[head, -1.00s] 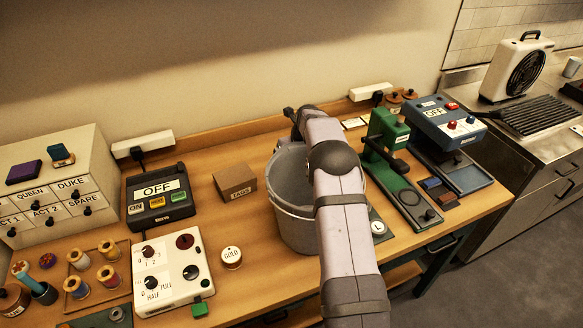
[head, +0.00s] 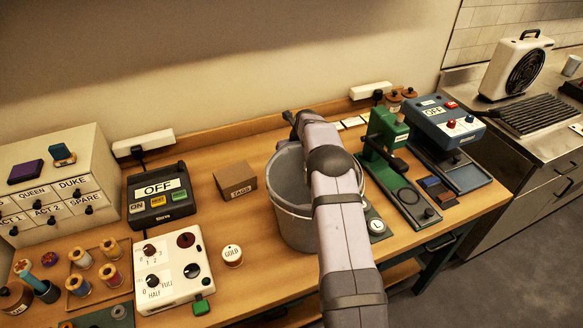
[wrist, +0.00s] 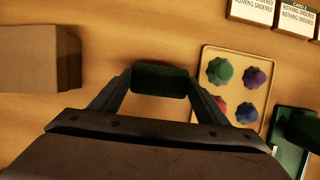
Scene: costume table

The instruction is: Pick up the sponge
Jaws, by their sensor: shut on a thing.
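My gripper (wrist: 160,86) shows in the wrist view with its two fingers closed on the ends of a dark green block (wrist: 160,77), which looks like the sponge. The block lies crosswise between the fingertips, over the wooden table. I cannot tell how high it is above the wood. In the head view my arm hides the gripper and the sponge behind the grey bucket.
The bucket (head: 288,195) stands left of my arm. The TAGS box (head: 235,179) is left of it and shows in the wrist view (wrist: 40,58). A tray (wrist: 258,70) with several coloured pieces lies right of my gripper. A green press (head: 385,135) stands right.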

